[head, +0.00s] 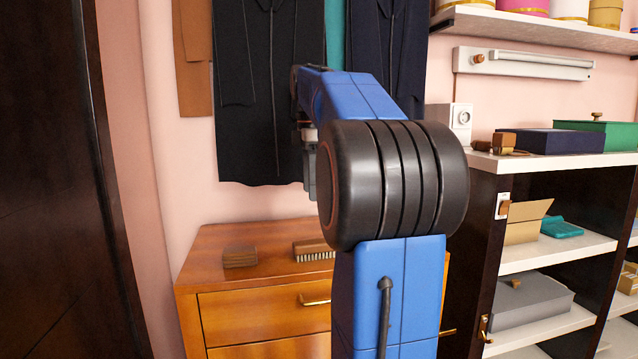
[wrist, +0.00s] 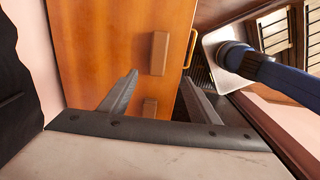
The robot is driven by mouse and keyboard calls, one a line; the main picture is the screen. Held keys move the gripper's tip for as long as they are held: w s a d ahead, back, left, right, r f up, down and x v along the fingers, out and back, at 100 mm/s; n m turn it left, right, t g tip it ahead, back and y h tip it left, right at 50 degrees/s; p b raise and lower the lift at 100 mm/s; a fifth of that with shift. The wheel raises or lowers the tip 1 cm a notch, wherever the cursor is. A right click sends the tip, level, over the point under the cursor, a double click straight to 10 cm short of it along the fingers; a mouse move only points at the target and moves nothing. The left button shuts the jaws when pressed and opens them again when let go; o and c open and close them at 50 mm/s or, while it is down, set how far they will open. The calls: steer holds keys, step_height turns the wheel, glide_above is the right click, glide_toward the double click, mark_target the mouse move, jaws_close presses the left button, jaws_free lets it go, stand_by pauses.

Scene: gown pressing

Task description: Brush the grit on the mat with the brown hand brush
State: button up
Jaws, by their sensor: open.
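The brown hand brush (head: 314,250), with pale bristles facing down, lies on top of the wooden dresser; my arm hides its right end in the head view. In the wrist view its brown back (wrist: 158,53) shows beyond and between my fingertips. My gripper (wrist: 160,76) is open and empty, above the dresser and apart from the brush. In the head view my gripper is mostly hidden behind my arm, in front of the hanging dark garments. I see no mat or grit in either view.
A small brown block (head: 240,257) sits left of the brush on the dresser (head: 205,242); it also shows in the wrist view (wrist: 150,107). Dark garments (head: 268,90) hang above. A shelf unit (head: 560,250) with boxes stands at right. A dark panel (head: 45,180) stands at left.

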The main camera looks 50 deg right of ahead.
mark_target(315, 241)
steer(key=f, duration=1.1)
steer(key=d+f, duration=0.1)
steer(key=f, duration=0.5)
steer(key=shift+d, duration=0.1)
steer(key=c, duration=1.2)
steer(key=o, duration=0.8)
steer(key=shift+o, duration=0.2)
steer(key=shift+r, duration=0.4)
steer(key=c, duration=0.8)
